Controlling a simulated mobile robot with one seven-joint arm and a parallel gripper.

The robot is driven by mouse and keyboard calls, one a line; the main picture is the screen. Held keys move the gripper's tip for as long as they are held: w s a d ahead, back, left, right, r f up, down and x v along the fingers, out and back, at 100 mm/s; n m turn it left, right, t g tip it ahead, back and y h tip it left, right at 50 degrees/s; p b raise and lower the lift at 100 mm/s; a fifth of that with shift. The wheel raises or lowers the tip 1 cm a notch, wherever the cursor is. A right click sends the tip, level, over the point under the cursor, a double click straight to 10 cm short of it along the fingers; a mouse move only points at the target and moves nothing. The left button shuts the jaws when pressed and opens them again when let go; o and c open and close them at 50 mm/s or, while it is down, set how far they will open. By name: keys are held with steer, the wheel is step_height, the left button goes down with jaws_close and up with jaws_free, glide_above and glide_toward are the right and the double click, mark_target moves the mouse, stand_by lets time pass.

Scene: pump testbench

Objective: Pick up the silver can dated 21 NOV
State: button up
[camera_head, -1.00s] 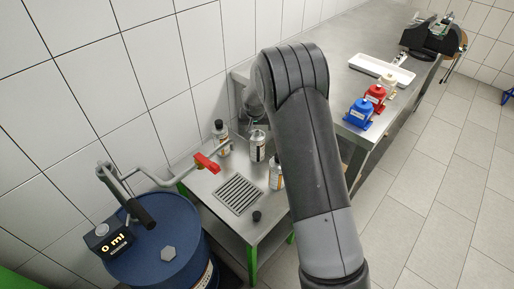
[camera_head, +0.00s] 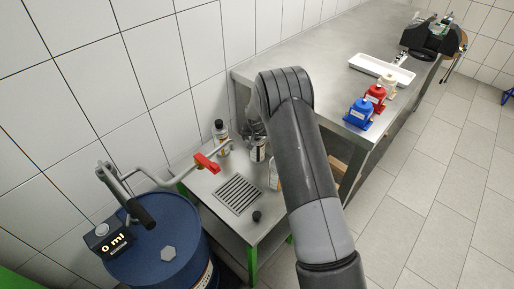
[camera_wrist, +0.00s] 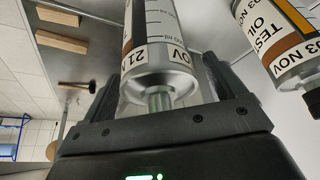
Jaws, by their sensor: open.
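In the wrist view the silver can dated 21 NOV (camera_wrist: 162,60) stands between the two fingers of my gripper (camera_wrist: 166,88). Its shoulder and narrow neck point toward the palm, and its label shows part of the date. The fingers are open on either side of it, with a visible gap at the left; contact on the right cannot be told. In the head view a can (camera_head: 258,152) stands on the small steel table, right below my gripper (camera_head: 252,132), which is partly hidden behind my arm.
A second can, labelled TEST OIL 03 NOV (camera_wrist: 288,45), is close on the right in the wrist view. A black-capped bottle (camera_head: 220,135) and another container (camera_head: 274,174), partly covered by my arm, stand nearby.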

steer(key=c, duration=1.3)
